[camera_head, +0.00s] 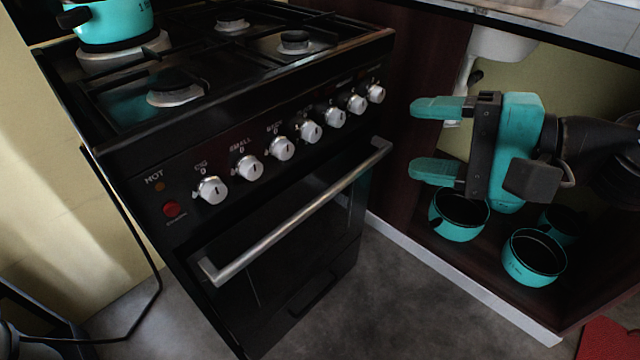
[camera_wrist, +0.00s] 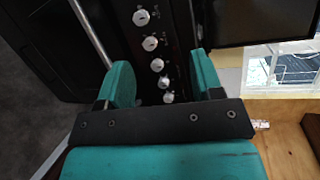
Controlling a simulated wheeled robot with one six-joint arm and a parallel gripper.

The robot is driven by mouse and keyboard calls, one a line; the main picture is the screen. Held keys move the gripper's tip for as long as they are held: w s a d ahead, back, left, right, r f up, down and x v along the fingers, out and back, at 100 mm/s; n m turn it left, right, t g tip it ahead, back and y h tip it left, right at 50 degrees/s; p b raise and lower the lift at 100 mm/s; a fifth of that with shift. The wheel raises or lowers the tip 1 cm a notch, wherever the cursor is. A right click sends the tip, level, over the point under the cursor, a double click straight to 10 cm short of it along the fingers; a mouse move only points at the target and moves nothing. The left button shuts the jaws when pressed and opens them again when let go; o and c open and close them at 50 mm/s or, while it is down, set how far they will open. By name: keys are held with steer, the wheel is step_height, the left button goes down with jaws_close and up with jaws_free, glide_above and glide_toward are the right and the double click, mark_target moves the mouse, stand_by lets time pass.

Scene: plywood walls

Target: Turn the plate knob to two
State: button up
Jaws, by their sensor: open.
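A row of silver knobs runs along the black stove's (camera_head: 130,160) front panel in the head view. The nearest knob (camera_head: 212,190) is at the left and the farthest knob (camera_head: 376,93) at the right end. Small labels with zeros stand above some knobs; I cannot tell which one is the plate knob. My teal gripper (camera_head: 415,138) is open and empty, to the right of the stove front and apart from the knobs. In the wrist view, several knobs, one of them a middle knob (camera_wrist: 157,65), show between and beyond the open fingers.
A teal pot (camera_head: 115,25) stands on the back left burner. A long oven handle (camera_head: 300,215) sticks out below the knobs. Teal pots (camera_head: 533,258) sit in the open cabinet at the right, below my gripper. The grey floor (camera_head: 390,300) before the stove is clear.

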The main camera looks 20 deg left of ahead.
steer(key=w+f+m+t+y+b, duration=0.2)
steer(key=w+f+m+t+b, duration=0.25)
steer(key=f+m+b, duration=0.5)
steer(key=n+p, duration=0.3)
steer(key=p, duration=0.3)
glide_toward(317, 135)
steer(key=shift+m+g, duration=0.25)
steer(key=x, duration=0.9)
steer(key=shift+w+a, duration=0.15)
steer(key=shift+w, duration=0.05)
steer(key=c, duration=0.9)
